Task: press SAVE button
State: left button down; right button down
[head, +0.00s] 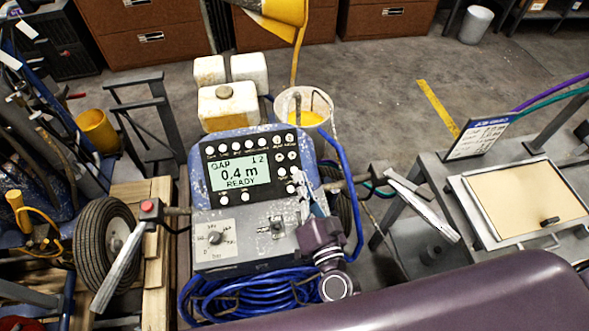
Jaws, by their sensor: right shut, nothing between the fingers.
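The line striper's control panel (277,150) faces me in the middle of the head view. Its lit screen (239,174) reads "GAP 12", "0.4 m" and "READY". Round white buttons sit above, below and to the right of the screen. Their labels are too small to read, so I cannot tell which is SAVE. My right gripper (300,180) is shut and empty, its fingertips over the lower right of the panel by the right-hand buttons. I cannot tell whether they touch a button. The fingers hide part of that corner. My left gripper is not in view.
A grey box with a dial (214,238) and a toggle switch sits below the panel. A coiled blue hose (245,298) lies below it. Handlebar levers stick out on both sides. A paint bucket (289,104) stands behind, and a metal table (447,190) stands right.

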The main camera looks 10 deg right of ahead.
aim_at(294, 170)
jog(key=shift+d, duration=0.2)
jog(key=shift+w+f+b, duration=3.05)
jog(key=shift+w+f, duration=0.1)
jog(key=shift+f, duration=0.1)
jog(key=shift+w+f, duration=0.2)
jog(key=shift+w, duration=0.1)
